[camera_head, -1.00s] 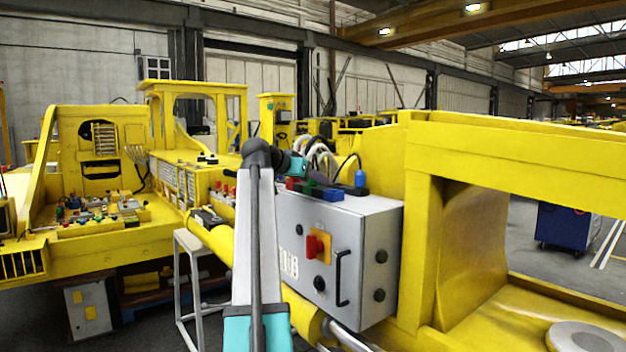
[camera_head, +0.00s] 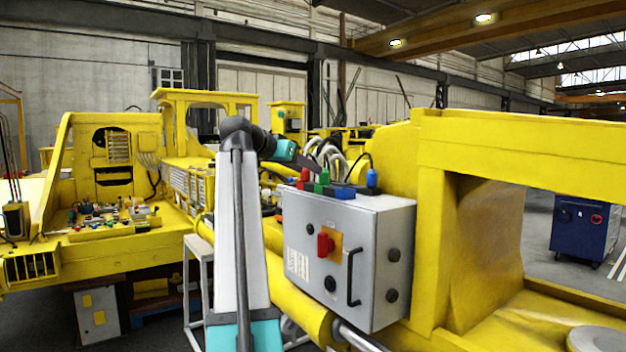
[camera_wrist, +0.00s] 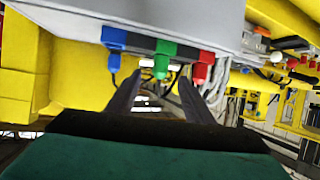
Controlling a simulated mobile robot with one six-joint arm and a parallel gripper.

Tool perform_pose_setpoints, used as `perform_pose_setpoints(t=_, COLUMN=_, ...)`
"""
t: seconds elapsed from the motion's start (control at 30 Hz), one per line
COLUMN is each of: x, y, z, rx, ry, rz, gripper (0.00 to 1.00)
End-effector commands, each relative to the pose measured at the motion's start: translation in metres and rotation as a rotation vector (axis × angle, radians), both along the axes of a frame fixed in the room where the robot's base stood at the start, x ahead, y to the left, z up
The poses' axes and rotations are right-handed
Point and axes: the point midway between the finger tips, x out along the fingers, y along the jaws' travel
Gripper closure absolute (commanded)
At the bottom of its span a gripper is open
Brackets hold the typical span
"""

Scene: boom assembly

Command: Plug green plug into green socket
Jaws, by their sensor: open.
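A green plug (camera_head: 325,177) stands upright at a green block (camera_head: 316,188), probably the green socket, on top of a grey control box (camera_head: 335,245). I cannot tell how far the plug is seated. The wrist view shows the green plug (camera_wrist: 160,67) below the green block (camera_wrist: 165,48), on the box's edge. My gripper (camera_head: 308,166) is open and empty, just behind the row of plugs in the head view. In the wrist view, my gripper (camera_wrist: 156,80) has one finger on each side of the green plug's line, pointing at it, seemingly short of it.
A red plug (camera_head: 304,174) and a blue plug (camera_head: 372,178) stand on either side of the green one, close to the fingers. Grey hoses (camera_head: 330,155) curve up behind the box. A yellow boom frame (camera_head: 430,240) rises to the right.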

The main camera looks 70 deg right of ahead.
Motion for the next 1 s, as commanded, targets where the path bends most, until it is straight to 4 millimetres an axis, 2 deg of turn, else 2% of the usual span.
perform_pose_setpoints(t=0.1, x=0.006, y=0.015, z=0.005, rx=-0.001, ry=-0.001, rz=0.003, gripper=0.53)
perform_pose_setpoints(t=0.3, x=0.010, y=0.030, z=0.013, rx=-0.001, ry=0.001, rz=0.001, gripper=0.53)
perform_pose_setpoints(t=1.0, x=0.010, y=0.033, z=0.015, rx=0.000, ry=0.000, rz=0.000, gripper=0.53)
